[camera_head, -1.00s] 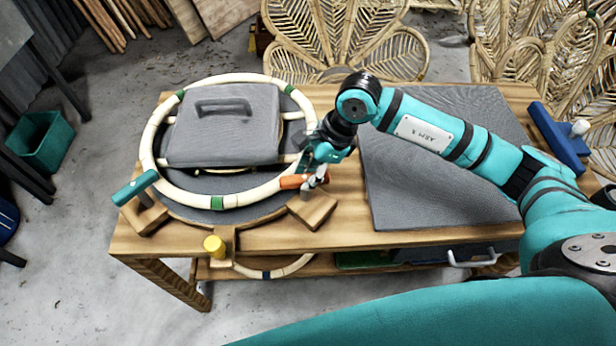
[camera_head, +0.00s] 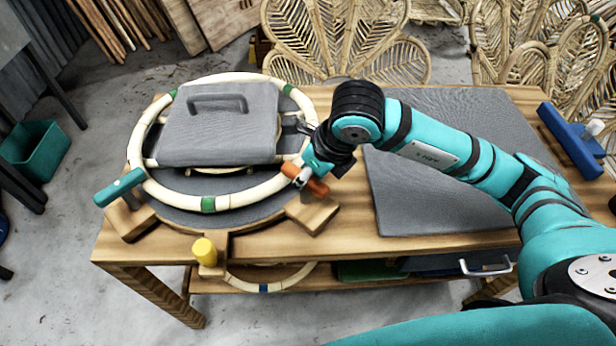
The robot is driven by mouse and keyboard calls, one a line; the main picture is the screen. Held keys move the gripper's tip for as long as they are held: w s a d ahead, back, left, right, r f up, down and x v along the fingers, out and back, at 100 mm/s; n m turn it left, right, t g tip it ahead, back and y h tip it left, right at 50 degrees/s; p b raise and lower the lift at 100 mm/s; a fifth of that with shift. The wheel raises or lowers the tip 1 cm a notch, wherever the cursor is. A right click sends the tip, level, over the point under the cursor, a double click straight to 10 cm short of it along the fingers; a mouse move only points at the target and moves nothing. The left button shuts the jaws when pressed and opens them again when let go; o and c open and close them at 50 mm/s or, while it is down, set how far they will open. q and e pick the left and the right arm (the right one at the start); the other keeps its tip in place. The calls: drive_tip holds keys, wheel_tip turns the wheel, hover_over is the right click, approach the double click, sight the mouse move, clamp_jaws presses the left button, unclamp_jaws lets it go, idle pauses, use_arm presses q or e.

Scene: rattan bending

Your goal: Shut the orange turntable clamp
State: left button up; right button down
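The orange clamp handle (camera_head: 318,187) is at the right front edge of the round turntable, above a wooden block (camera_head: 312,214). It lies slanted, its right end lower in the picture. My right gripper (camera_head: 300,177) is at this handle, with its pale fingertips across the handle's left part. The wrist hides part of the fingers, so I cannot tell whether they are closed on it. The turntable (camera_head: 180,216) carries a pale rattan ring (camera_head: 162,190) with green bands and a grey pad with a handle (camera_head: 225,135). My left gripper is not in view.
A teal clamp handle (camera_head: 120,187) and a yellow one (camera_head: 205,252) stand at the turntable's left and front. A grey mat (camera_head: 440,205) covers the table's right half, under my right arm. A blue tool (camera_head: 570,140) lies at the right edge.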

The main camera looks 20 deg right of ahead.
drive_tip(key=shift+m, duration=0.5)
drive_tip(key=c, duration=1.1)
unclamp_jaws()
drive_tip(key=v, duration=1.2)
drive_tip(key=shift+s+a+r, duration=0.1)
drive_tip(key=shift+a, duration=0.2)
drive_tip(key=shift+h, duration=0.3)
